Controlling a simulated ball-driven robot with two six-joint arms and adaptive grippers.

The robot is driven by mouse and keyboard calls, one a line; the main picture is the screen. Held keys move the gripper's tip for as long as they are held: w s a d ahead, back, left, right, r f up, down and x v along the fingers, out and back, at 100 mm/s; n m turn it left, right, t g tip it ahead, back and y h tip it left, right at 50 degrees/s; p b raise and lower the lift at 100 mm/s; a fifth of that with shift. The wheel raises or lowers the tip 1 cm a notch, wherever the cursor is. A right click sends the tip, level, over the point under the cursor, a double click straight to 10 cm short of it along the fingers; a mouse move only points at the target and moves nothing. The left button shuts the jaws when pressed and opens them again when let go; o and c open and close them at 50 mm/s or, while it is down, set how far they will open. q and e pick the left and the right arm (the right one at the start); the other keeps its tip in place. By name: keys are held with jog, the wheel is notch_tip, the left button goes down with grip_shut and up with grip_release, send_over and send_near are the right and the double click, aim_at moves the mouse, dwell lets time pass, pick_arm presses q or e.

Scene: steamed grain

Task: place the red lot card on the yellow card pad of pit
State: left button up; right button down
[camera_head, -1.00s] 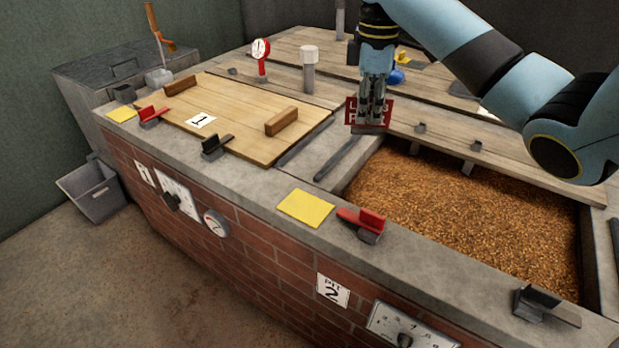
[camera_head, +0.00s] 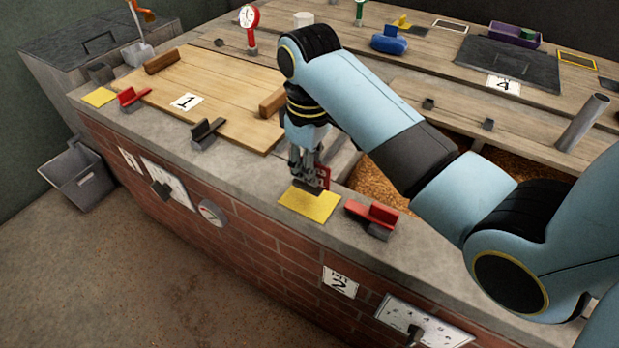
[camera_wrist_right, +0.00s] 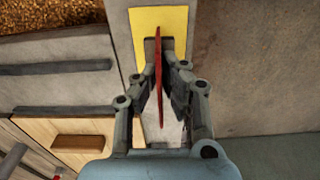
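My right gripper (camera_head: 306,170) points down over the yellow card pad (camera_head: 310,208) beside the pit 2 plate. It is shut on the red lot card (camera_head: 324,177), which stands upright with a dark foot at its lower edge. In the right wrist view the card (camera_wrist_right: 158,72) shows edge-on between the fingers (camera_wrist_right: 164,85), with the yellow pad (camera_wrist_right: 145,22) beyond it. The card's foot is over the pad; whether it touches cannot be told. My left gripper is not in view.
A red-handled clamp (camera_head: 372,217) stands on the ledge just right of the pad. The pit 2 plate (camera_head: 341,281) is on the brick front below. A wooden lid marked 1 (camera_head: 215,85) lies to the left, with another yellow pad (camera_head: 99,97) beyond. My arm covers much of the grain pit.

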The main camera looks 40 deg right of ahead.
notch_tip(320, 180, down, 4)
jog(key=shift+b, duration=0.5)
jog(key=shift+r, duration=0.1)
jog(key=c, duration=1.5)
grip_release()
notch_tip(320, 180, up, 12)
jog(key=p, duration=0.3)
